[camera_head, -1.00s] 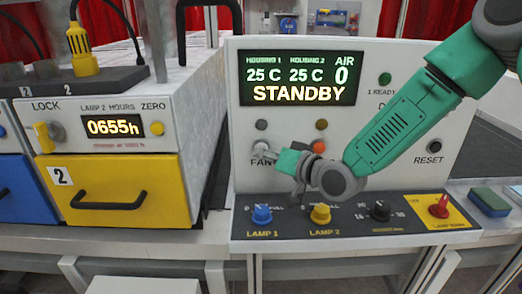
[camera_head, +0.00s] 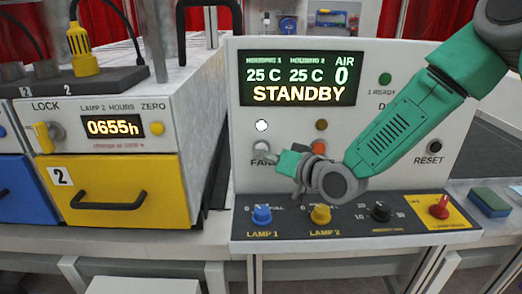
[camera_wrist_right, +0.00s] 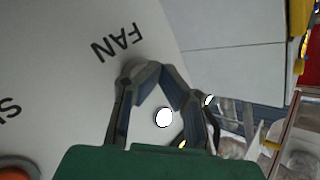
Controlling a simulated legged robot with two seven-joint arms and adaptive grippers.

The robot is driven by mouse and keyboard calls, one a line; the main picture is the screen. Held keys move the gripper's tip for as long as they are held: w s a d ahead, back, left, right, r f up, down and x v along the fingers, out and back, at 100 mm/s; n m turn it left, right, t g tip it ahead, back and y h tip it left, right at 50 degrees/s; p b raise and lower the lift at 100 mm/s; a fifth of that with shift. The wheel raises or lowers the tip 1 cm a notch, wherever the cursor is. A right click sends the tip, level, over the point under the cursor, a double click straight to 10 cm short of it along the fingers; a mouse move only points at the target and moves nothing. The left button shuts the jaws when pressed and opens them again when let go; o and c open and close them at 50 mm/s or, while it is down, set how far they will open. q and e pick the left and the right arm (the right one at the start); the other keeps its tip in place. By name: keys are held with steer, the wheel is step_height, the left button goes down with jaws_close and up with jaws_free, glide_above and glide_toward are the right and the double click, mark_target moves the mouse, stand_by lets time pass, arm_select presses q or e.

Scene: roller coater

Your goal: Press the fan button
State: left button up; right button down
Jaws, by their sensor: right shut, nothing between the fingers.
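The fan button (camera_head: 261,146) is a small grey round button above the FAN label on the white control panel (camera_head: 400,170). The small round lamp (camera_head: 261,125) above it glows white. My right gripper (camera_head: 276,158) is shut and empty, its tips just right of and below the button in the head view. In the right wrist view, my gripper's tips (camera_wrist_right: 148,72) overlap the grey button near the upside-down FAN label, and the lit lamp (camera_wrist_right: 164,117) shows between the fingers. I cannot tell whether the tips touch the button. My left gripper is not in view.
The display (camera_head: 299,78) reads STANDBY and AIR 0. Below lie blue (camera_head: 262,214), yellow (camera_head: 320,214), black (camera_head: 380,210) and red (camera_head: 439,207) knobs. A lamp housing with a yellow drawer (camera_head: 140,180) stands left.

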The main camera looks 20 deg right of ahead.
steer(key=shift+s, duration=0.3)
steer(key=shift+s+a, duration=0.25)
steer(key=shift+s, duration=0.55)
steer(key=shift+s+a, duration=0.25)
steer(key=shift+s, duration=0.55)
steer(key=shift+s+a, duration=0.25)
steer(key=shift+s, duration=0.55)
